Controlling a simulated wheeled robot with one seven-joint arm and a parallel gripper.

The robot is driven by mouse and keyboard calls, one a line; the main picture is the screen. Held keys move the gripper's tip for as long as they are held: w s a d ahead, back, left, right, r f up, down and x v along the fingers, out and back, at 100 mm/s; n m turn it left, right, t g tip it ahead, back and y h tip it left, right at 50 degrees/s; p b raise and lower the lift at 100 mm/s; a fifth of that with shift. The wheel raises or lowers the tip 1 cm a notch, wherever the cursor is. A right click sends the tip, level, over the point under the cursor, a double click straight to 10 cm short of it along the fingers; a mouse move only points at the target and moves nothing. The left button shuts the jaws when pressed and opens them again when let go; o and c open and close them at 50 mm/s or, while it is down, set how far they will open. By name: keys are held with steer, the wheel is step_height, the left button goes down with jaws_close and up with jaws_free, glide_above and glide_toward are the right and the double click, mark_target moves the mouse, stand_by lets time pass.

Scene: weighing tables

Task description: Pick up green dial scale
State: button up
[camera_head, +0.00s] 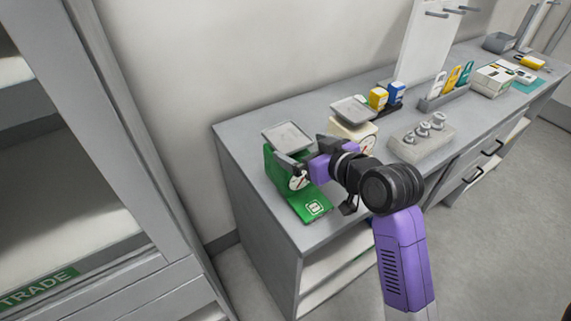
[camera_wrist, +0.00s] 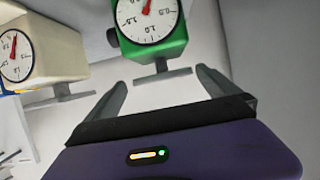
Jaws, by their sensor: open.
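The green dial scale (camera_head: 273,170) stands near the left end of the grey table, with a flat grey pan (camera_head: 287,135) on top and a white round dial. My gripper (camera_head: 291,166) is at the scale's right side, just below pan height, and partly hides its body and dial. In the wrist view the picture is upside down: the green scale (camera_wrist: 150,50) is at the top centre, its pan lying below it. The pan's edge lies near the gap between my open fingers (camera_wrist: 162,80). The fingers hold nothing; whether they touch the scale cannot be told.
A cream dial scale (camera_head: 345,130) with its own pan stands close to the right. Yellow and blue boxes, a weight block (camera_head: 422,140) and a tag rack are further right.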

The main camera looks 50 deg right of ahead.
mark_target(289, 141)
steer(key=x, duration=0.3)
steer(key=shift+w+r, duration=0.15)
steer(key=shift+w, duration=0.1)
steer(key=p+x, duration=0.1)
steer(key=x, duration=0.4)
steer(key=shift+a, duration=0.15)
steer(key=shift+c, duration=0.2)
